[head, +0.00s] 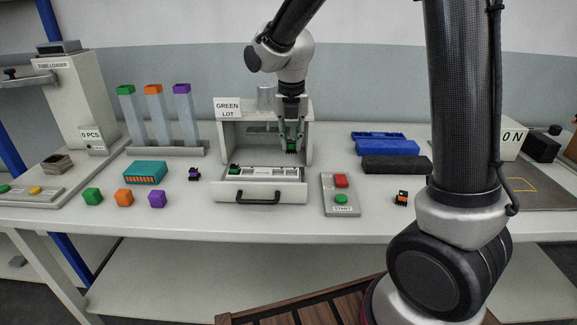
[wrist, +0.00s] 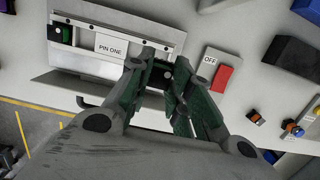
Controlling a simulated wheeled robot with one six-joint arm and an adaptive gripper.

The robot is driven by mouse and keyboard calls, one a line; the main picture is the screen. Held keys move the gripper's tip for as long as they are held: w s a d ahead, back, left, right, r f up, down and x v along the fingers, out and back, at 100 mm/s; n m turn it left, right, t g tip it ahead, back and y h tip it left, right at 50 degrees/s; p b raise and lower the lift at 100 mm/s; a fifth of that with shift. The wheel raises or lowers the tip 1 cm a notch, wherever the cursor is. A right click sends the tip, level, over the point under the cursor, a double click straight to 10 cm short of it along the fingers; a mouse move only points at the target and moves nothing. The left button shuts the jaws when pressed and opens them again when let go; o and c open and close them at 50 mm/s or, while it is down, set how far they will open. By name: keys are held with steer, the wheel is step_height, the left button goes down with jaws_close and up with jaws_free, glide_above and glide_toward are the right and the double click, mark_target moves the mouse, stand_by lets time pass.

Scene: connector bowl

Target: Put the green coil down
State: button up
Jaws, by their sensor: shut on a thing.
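My gripper (head: 291,143) points down over the right part of the open-fronted GREEN LOT station (head: 227,140). It is shut on the green coil (head: 291,147), a small green block with dark pins below. The coil hangs above the tray (head: 270,172) in the station's pulled-out drawer, apart from it. In the wrist view my gripper's fingers (wrist: 163,72) mostly hide the held coil. Another green coil (head: 235,170) sits at the left end of the tray; it also shows in the wrist view (wrist: 62,34), beside the PIN ONE label (wrist: 112,47).
A panel with red and green buttons (head: 340,193) stands right of the drawer. A purple coil (head: 194,174) and an orange coil (head: 402,198) lie on the table. Colored cubes (head: 124,198), a teal block (head: 146,172) and blue and black blocks (head: 396,164) stand around.

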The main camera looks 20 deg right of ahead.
step_height(320, 180, down, 8)
steer(key=shift+f, duration=0.1)
steer(key=shift+f, duration=0.1)
stand_by(0.3)
steer(key=o, duration=0.9)
